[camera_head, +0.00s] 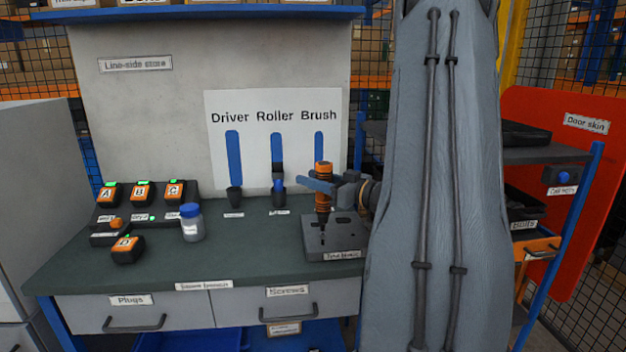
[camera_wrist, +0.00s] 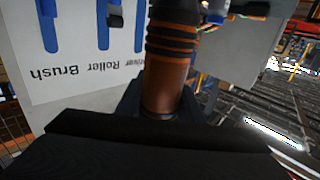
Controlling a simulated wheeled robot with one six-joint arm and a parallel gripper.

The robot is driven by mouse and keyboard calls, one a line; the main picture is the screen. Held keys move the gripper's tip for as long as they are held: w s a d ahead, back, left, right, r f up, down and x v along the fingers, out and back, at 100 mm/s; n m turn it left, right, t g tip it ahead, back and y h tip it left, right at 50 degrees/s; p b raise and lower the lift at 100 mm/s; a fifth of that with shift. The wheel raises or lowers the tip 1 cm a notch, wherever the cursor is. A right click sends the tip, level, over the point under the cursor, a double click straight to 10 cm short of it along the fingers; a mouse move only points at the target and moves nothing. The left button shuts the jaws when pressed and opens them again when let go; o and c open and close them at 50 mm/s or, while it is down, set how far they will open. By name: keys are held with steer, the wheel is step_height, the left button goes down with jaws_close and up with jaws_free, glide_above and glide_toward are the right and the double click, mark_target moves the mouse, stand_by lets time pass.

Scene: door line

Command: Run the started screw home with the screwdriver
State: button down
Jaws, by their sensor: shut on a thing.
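The screwdriver (camera_head: 322,203) has an orange handle with black bands and stands upright over the grey block (camera_head: 345,243) on the bench. My gripper (camera_head: 328,186) is shut around its handle and comes in from the right. In the wrist view the orange and black handle (camera_wrist: 167,75) fills the middle, between the dark jaws of my gripper (camera_wrist: 160,108). The driver's thin shaft points down at the block's top. The screw cannot be made out, and I cannot tell whether the tip touches it.
A board (camera_head: 272,140) labelled Driver, Roller, Brush stands behind the bench. A blue-lidded jar (camera_head: 192,224) and several orange-black chargers or batteries (camera_head: 140,194) sit on the left. A shelf rack (camera_head: 560,155) and a red door skin (camera_head: 590,200) are at the right. The bench's front middle is clear.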

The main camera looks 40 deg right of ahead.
steer(key=shift+s+f+b, duration=0.1)
steer(key=shift+f+b, duration=0.3)
steer(key=shift+f, duration=0.6)
stand_by(0.9)
steer(key=shift+f+p, duration=0.55)
steer(key=shift+f, duration=0.15)
stand_by(2.6)
steer(key=shift+r, duration=0.1)
stand_by(0.5)
